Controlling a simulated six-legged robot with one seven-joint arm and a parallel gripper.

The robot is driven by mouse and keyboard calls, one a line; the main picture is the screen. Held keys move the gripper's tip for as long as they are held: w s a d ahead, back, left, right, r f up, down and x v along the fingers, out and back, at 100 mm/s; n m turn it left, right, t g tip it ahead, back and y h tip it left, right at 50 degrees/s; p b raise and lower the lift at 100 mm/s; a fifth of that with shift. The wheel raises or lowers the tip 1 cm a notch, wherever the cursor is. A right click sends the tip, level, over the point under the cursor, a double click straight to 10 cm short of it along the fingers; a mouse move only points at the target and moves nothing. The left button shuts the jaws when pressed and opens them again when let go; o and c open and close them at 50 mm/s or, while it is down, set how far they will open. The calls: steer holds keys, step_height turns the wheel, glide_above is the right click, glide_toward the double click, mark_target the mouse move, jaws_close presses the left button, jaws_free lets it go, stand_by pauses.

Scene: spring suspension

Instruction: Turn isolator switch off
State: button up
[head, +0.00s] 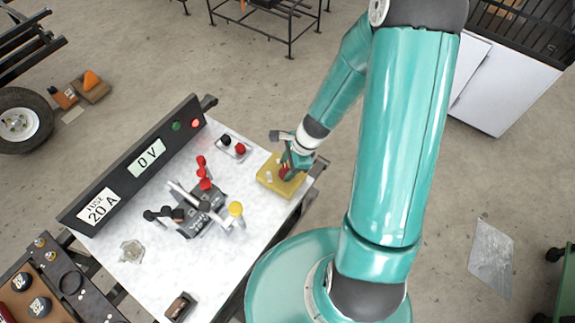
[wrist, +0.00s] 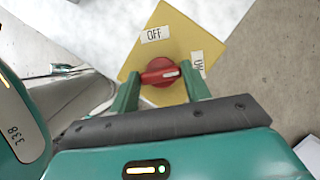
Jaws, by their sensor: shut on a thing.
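The isolator switch is a yellow box (head: 267,183) at the right side of the white table, with a red rotary knob (wrist: 158,72) on its face. In the wrist view, an OFF label (wrist: 155,34) is above the knob and an ON label (wrist: 197,64) is to its right. The knob's white pointer mark lies roughly sideways, its visible end on the right, towards the ON label. My gripper (wrist: 160,82) is shut on the knob, one green finger on each side. In the head view, my gripper (head: 290,165) partly hides the knob and box.
The white table (head: 150,275) also holds a black panel reading 0 V (head: 150,158), a fixture with red, black and yellow knobs (head: 200,205), and a small terminal plate (head: 233,147). A brown control board (head: 45,285) stands at lower left.

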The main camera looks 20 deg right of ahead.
steer(key=shift+n, duration=0.3)
steer(key=n+g, duration=0.1)
steer(key=n, duration=0.3)
steer(key=shift+w+g, duration=0.2)
steer(key=shift+g, duration=0.2)
steer(key=shift+o, duration=0.2)
steer(key=n+g+h, duration=0.1)
steer(key=n, duration=0.3)
steer(key=shift+a, duration=0.1)
steer(key=n, duration=0.2)
steer(key=n+g+h, duration=0.1)
steer(key=n, duration=0.1)
steer(key=shift+w+a+n+g, duration=0.1)
steer(key=shift+w+n+g, duration=0.05)
steer(key=shift+n+g, duration=0.15)
steer(key=shift+c, duration=0.2)
steer(key=shift+n+g+h, duration=0.3)
steer(key=shift+n+h, duration=0.7)
steer(key=shift+n, duration=1.3)
steer(key=shift+o, duration=0.2)
steer(key=shift+c, duration=0.2)
steer(key=o, duration=1)
